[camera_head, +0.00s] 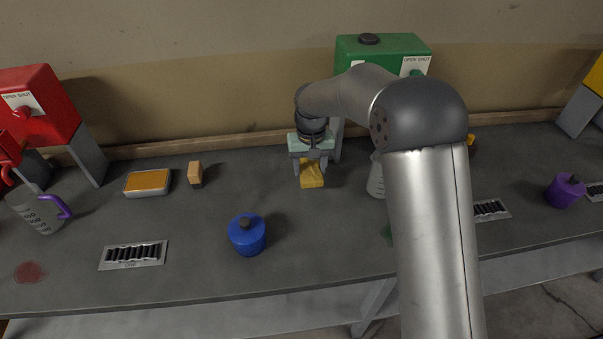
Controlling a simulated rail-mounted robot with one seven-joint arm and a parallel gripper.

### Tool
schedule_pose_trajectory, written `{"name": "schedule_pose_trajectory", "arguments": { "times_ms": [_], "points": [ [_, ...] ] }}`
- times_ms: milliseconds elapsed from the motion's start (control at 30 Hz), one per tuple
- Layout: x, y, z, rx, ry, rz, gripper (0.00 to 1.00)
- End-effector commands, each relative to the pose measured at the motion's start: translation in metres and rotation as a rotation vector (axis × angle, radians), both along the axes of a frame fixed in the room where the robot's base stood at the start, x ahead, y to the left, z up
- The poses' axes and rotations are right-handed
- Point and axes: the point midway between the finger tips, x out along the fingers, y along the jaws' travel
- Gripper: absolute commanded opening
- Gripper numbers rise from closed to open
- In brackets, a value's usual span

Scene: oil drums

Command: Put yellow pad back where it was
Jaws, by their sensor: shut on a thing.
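The yellow pad (311,176) is a small yellow block below my gripper (310,163), near the back middle of the grey bench. My gripper points down and is shut on the pad. My fingers partly hide its upper part, and I cannot tell whether its underside touches the bench. A shallow grey tray (127,191) with an orange-yellow filling lies further left on the bench.
A small tan block (195,174) stands right of the tray. A blue lidded pot (247,236) stands in front. A green dispenser (385,48) stands behind my arm, with a clear jug (376,183) partly hidden. A purple pot (564,191) is far right.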

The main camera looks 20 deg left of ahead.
Motion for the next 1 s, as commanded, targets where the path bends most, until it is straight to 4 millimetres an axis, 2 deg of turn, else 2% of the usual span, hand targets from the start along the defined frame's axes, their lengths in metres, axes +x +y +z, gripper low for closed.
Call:
{"name": "schedule_pose_trajectory", "arguments": {
  "times_ms": [100, 200, 367, 600, 967, 1000],
  "points": [
    [0.003, 0.015, -0.016, 0.000, 0.001, 0.002, 0.29],
    [0.006, 0.021, -0.024, 0.000, -0.001, 0.000, 0.29],
    [0.008, 0.027, -0.033, 0.000, 0.000, 0.000, 0.29],
    [0.008, 0.027, -0.063, 0.000, 0.000, 0.000, 0.29],
    [0.008, 0.027, -0.069, 0.001, -0.002, -0.001, 0.29],
    [0.008, 0.027, -0.067, 0.001, -0.002, -0.001, 0.65]
  ]
}}
